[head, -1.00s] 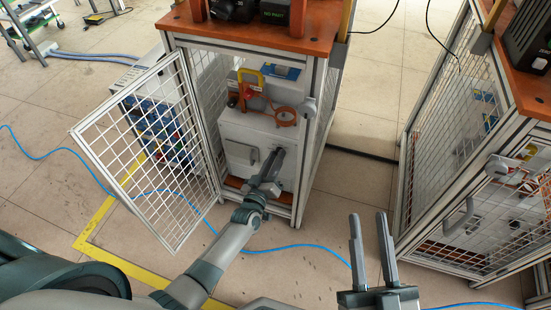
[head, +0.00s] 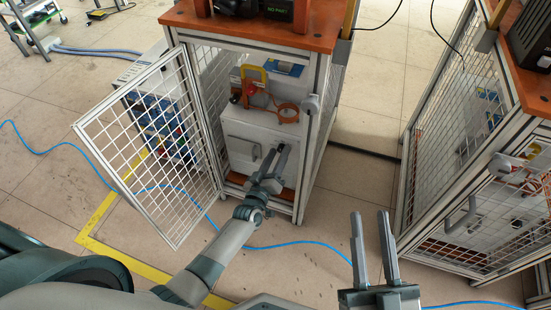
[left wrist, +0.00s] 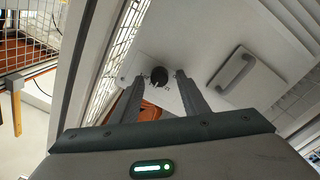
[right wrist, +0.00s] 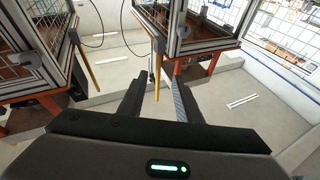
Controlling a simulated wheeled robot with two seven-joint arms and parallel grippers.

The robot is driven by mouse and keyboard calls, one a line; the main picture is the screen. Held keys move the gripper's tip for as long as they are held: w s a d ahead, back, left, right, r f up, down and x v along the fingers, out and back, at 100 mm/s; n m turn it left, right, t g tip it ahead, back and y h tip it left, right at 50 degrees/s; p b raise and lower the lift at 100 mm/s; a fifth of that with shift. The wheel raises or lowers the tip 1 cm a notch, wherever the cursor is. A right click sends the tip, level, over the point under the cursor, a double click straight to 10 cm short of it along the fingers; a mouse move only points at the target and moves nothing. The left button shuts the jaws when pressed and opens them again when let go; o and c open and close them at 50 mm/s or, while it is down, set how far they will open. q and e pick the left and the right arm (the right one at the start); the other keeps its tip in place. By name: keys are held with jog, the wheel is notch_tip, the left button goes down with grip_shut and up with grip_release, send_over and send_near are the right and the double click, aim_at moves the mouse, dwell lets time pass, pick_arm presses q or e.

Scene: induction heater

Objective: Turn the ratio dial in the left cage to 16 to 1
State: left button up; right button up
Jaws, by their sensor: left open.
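The left cage (head: 208,142) stands with its mesh door swung open to the left. Inside it is a white box (head: 236,128) with a handle on its front. In the left wrist view a black round dial (left wrist: 159,75) sits on the white box face, with small markings around it too small to read. My left gripper (head: 278,150) is inside the cage opening, in front of the box. It is open, and in the left wrist view its fingers (left wrist: 155,85) point toward the dial, one on either side. I cannot tell whether they touch it. My right gripper (head: 372,218) is open and empty above the floor.
The open mesh door (head: 150,150) stands left of my left arm. A grey handle (left wrist: 232,71) is on the box beside the dial. An orange coil (head: 288,113) sits on top of the box. A second mesh cage (head: 425,150) stands at the right, with clear floor between.

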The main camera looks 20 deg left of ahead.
pick_arm(q)
jog(key=shift+s, duration=0.1)
jog(key=shift+s, duration=0.5)
jog(key=s+a+p, duration=0.1)
jog(key=s+p, duration=0.1)
jog(key=s, duration=1.4)
jog(key=shift+f, duration=0.25)
pick_arm(e)
notch_tip(320, 180, down, 8)
jog(key=w+d+g+h, duration=0.1)
jog(key=w+g, duration=0.1)
jog(key=g, duration=0.3)
jog(key=shift+f+h, duration=0.15)
jog(key=shift+h, duration=0.25)
pick_arm(q)
jog(key=shift+s, duration=0.1)
